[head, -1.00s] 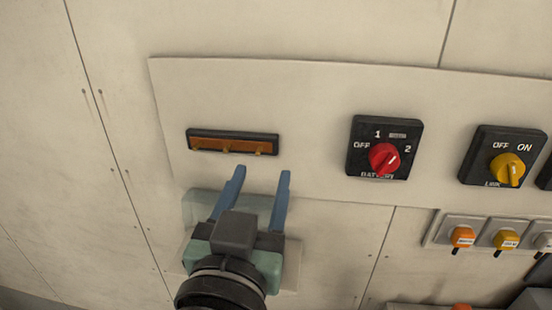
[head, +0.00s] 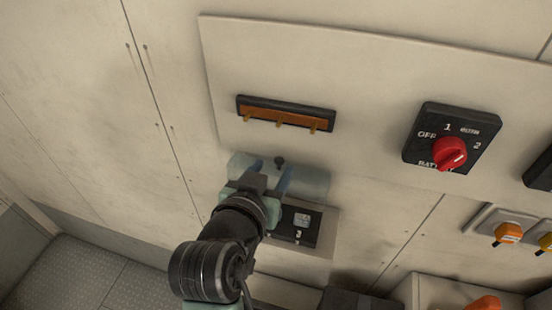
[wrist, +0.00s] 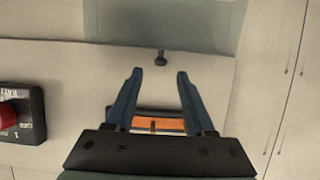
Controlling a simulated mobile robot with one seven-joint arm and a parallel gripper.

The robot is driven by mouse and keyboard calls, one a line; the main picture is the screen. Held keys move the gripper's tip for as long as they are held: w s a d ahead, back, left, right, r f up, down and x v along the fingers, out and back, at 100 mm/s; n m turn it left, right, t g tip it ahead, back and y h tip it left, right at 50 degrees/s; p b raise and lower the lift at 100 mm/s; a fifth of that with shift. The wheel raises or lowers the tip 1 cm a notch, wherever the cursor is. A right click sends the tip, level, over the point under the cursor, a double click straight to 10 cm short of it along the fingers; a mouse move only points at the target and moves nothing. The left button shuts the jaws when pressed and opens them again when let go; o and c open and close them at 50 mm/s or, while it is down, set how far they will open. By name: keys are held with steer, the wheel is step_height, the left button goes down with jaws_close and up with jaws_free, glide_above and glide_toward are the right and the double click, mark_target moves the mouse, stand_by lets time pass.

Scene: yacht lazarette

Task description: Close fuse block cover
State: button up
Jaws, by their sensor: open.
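The fuse block (head: 285,115) is a black-framed bar with an orange strip on the pale wall panel. In the wrist view the fuse block (wrist: 160,125) shows between and beyond my fingers. A translucent pale-green plate, which looks like the cover (head: 314,182), lies below the block, apart from it. The cover is at the top of the wrist view (wrist: 120,20). A small dark knob (wrist: 160,57) is at its edge and shows in the head view too (head: 280,161). My gripper (head: 268,170) is open in front of the cover, with the knob just beyond its fingertips (wrist: 160,72).
A battery switch with a red knob (head: 450,153) is to the right. A black device (head: 300,225) sits on a plate below my gripper. The wall left of the panel is bare.

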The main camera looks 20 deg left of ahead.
mark_target(278, 161)
steer(key=shift+p+x, duration=0.3)
steer(key=shift+x, duration=1.45)
jaws_close()
